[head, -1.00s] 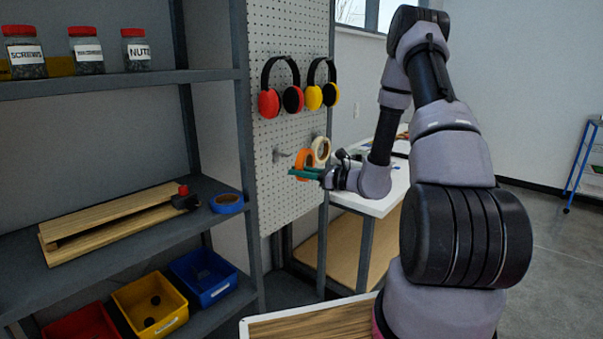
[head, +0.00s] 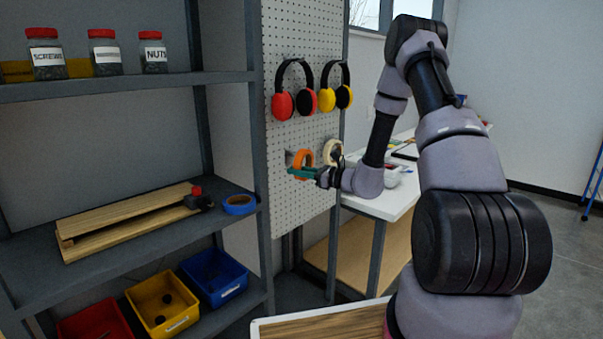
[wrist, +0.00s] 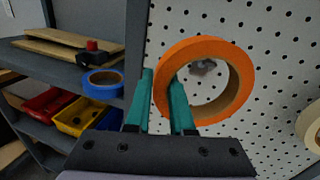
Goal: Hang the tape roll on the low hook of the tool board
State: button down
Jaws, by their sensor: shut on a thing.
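My gripper (head: 302,173) has teal fingers and is shut on the orange tape roll (head: 308,154) in front of the pegboard tool board (head: 285,215). In the wrist view the fingers (wrist: 161,92) pinch the left side of the orange roll (wrist: 237,62), one finger outside the ring and one inside. A grey hook (head: 290,155) stands out from the board just left of the roll in the head view. A blurred grey shape, likely this hook, shows through the ring in the wrist view. I cannot tell whether the roll touches it.
A cream tape roll (head: 333,148) is on the board to the right. Red (head: 283,105) and yellow (head: 327,99) earmuffs hang above. A shelf unit (head: 130,225) at left holds a blue tape roll (head: 239,204), planks and bins. A white table (head: 395,205) stands behind my arm.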

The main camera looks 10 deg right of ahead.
jog(key=shift+w+a+f, duration=0.35)
jog(key=shift+w+a, duration=0.2)
jog(key=shift+w, duration=0.2)
jog(key=shift+w+a+f, duration=0.3)
jog(key=shift+w+a, duration=0.25)
jog(key=shift+w, duration=0.2)
jog(key=c, duration=0.7)
grip_release()
